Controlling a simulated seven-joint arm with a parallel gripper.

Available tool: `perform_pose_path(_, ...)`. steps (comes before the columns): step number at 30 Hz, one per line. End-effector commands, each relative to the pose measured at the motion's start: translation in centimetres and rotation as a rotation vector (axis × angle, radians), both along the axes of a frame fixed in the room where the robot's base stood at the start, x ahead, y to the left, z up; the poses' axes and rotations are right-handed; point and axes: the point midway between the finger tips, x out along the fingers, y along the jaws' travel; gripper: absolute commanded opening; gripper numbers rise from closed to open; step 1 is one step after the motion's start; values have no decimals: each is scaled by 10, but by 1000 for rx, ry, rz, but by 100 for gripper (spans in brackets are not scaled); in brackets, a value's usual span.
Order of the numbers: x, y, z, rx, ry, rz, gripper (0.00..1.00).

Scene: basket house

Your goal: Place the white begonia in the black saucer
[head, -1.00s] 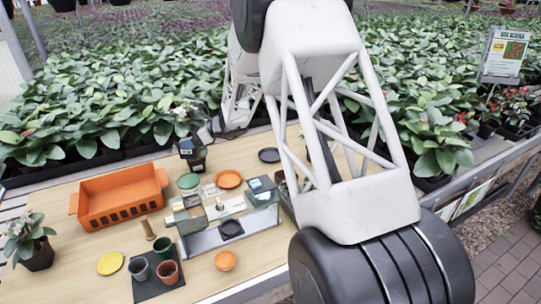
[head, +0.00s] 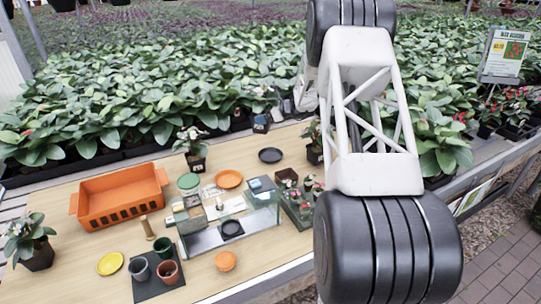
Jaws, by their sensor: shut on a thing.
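My gripper (head: 262,120) is small and dark, held in the air past the far edge of the table. It is shut on a potted plant, the white begonia, whose pale blooms (head: 262,91) show just above it. Its leaves blend into the foliage behind, and its pot is mostly hidden by the gripper. A round black saucer (head: 270,155) lies flat and empty on the table, nearer than the gripper and lower in the picture.
Other potted plants stand at the back (head: 193,155), at the right (head: 315,148) beside my arm, and at the left edge (head: 38,250). An orange saucer (head: 228,179), a green saucer (head: 188,181), a glass case (head: 231,240) and an orange crate (head: 120,203) crowd the table.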

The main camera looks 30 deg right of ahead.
Motion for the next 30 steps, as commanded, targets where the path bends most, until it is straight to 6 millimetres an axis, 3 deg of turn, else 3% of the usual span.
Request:
perform_pose_path(1, 0, -14, -1, 0, 0, -11, 58)
perform_pose_path(6, -2, -45, -1, -2, 1, -35, 58)
perform_pose_path(15, -1, -42, -45, -1, 2, -34, 58)
perform_pose_path(30, -2, -42, -53, -2, 2, -33, 58)
